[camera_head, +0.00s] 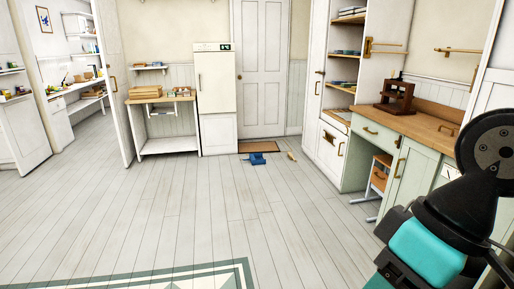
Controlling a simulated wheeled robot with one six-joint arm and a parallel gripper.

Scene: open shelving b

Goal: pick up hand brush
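A small tan, elongated thing (291,156), which looks like the hand brush, lies on the floor near the far wall, right of the middle. It is too small to make out bristles. A blue dustpan (257,159) lies on the floor just to its left, apart from it. My black and teal arm fills the lower right corner, far in front of both. My gripper itself does not show.
A brown doormat (258,147) lies before the closed white door (262,70). A white fridge (216,100) and a low side table (163,124) stand left of it. A wooden-topped counter (420,127) runs along the right. The plank floor (200,215) between is clear.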

